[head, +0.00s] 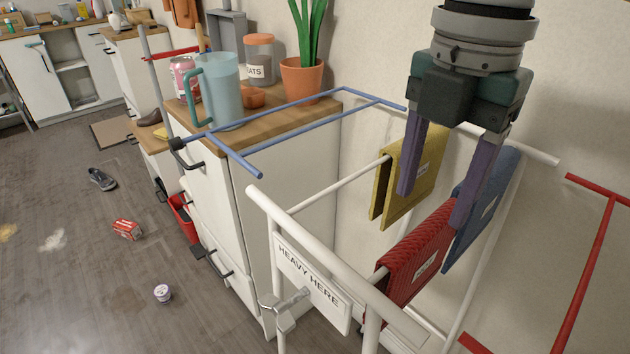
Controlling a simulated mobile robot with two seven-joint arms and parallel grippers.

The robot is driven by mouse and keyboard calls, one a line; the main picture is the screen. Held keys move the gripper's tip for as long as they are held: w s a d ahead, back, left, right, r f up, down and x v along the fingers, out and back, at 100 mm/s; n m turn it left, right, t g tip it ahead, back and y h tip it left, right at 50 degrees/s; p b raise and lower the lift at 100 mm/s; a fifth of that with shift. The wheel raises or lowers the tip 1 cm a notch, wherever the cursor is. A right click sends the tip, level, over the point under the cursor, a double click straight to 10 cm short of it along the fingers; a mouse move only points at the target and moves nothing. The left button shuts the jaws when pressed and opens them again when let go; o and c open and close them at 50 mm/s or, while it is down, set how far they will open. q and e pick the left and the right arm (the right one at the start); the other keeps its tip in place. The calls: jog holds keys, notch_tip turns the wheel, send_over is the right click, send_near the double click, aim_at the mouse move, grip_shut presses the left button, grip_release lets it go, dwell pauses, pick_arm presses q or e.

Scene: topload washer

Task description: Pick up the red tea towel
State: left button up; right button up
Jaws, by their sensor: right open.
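The red tea towel (412,268) hangs folded over a rail of a white rack, with a small white label on its side. My right gripper (433,207) is open, with its purple fingers pointing down. In the picture its right fingertip overlaps the upper right part of the red towel, and its left finger overlaps the yellow towel (428,172). I cannot tell whether either finger touches cloth. The gap between the fingers looks empty. My left gripper is not in view.
A blue towel (490,208) hangs close behind the red one. The white rack's front bar (325,262) carries a "HEAVY HERE" sign (312,283). Blue rails (300,128) stand left and red rails (590,265) right. A wooden counter holds a jug (222,92) and plant pot (302,79).

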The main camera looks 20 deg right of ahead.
aim_at(422, 225)
notch_tip(422, 225, down, 4)
jog(key=shift+a+f, duration=0.15)
jog(key=shift+f, duration=0.05)
jog(key=f, duration=0.4)
jog(key=shift+s+f+b, duration=0.25)
jog(key=shift+s+b, duration=0.1)
jog(key=shift+b, duration=0.05)
jog(key=shift+f, duration=0.45)
grip_shut()
